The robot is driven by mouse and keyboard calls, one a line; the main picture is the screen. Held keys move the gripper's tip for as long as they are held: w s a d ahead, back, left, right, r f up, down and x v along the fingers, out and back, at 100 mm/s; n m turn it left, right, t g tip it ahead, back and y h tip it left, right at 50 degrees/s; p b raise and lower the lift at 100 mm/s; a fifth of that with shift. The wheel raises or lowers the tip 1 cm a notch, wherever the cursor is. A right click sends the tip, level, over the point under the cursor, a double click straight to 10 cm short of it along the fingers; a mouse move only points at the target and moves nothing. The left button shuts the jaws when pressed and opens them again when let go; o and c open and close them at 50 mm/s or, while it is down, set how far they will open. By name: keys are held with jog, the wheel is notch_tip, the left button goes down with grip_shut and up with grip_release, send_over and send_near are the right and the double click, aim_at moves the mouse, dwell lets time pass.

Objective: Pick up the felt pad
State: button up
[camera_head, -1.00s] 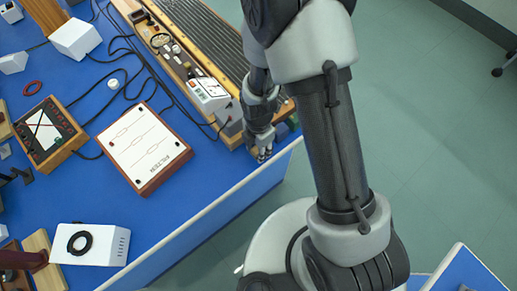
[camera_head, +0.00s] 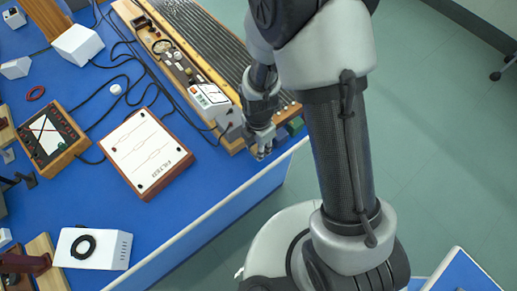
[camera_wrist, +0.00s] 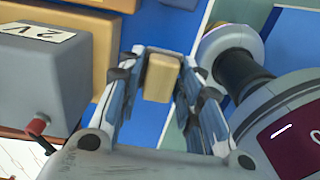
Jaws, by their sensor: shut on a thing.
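A small tan block (camera_wrist: 162,77), apparently the felt pad, sits between the two fingers in the wrist view. My gripper (camera_wrist: 160,85) is shut on it, with a finger against each side. In the head view my gripper (camera_head: 262,150) points down at the bench's front edge, by the near end of the long ribbed instrument. The block is hidden there by the gripper. I cannot tell whether it touches the blue top.
The long ribbed instrument (camera_head: 215,60) and its grey meter box (camera_wrist: 45,70) stand close beside my gripper. A small dark green block (camera_head: 295,125) lies right of it. A white-topped wooden box (camera_head: 145,150) is to the left. Blue bench top (camera_head: 210,185) is clear between.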

notch_tip(320, 180, up, 15)
jog(key=p, duration=0.4)
jog(key=shift+r, duration=0.15)
